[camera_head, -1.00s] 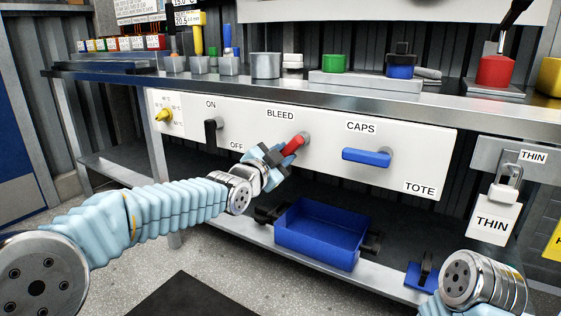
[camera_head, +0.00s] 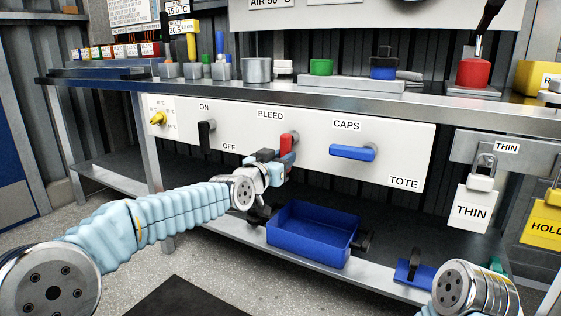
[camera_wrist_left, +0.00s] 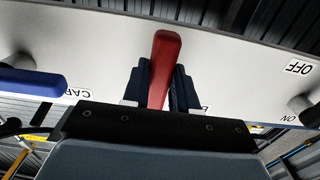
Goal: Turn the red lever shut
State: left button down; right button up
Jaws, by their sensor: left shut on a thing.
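The red lever (camera_head: 287,144) sits under the BLEED label on the white panel (camera_head: 310,165) and hangs nearly straight down from its pivot. My left gripper (camera_head: 277,157) is shut on the red lever from the lower left. In the left wrist view, the red lever (camera_wrist_left: 165,65) stands between the two dark fingers (camera_wrist_left: 164,88), its free end reaching past them. The lower part of the lever is hidden by the gripper body there. My right arm shows only as a link at the bottom right; its gripper is not in view.
A black lever (camera_head: 205,137) by ON/OFF is to the left, and a blue CAPS lever (camera_head: 352,152) to the right. A blue bin (camera_head: 312,233) stands on the shelf below. A THIN padlock tag (camera_head: 473,210) hangs at the right. The bench edge (camera_head: 260,97) overhangs the panel.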

dwell(0.5)
pick_arm(q)
jog(key=c, duration=0.9)
grip_release()
jog(key=b+v, duration=0.1)
jog(key=v, duration=1.2)
jog(key=shift+s+a, duration=0.15)
jog(key=shift+s, duration=0.2)
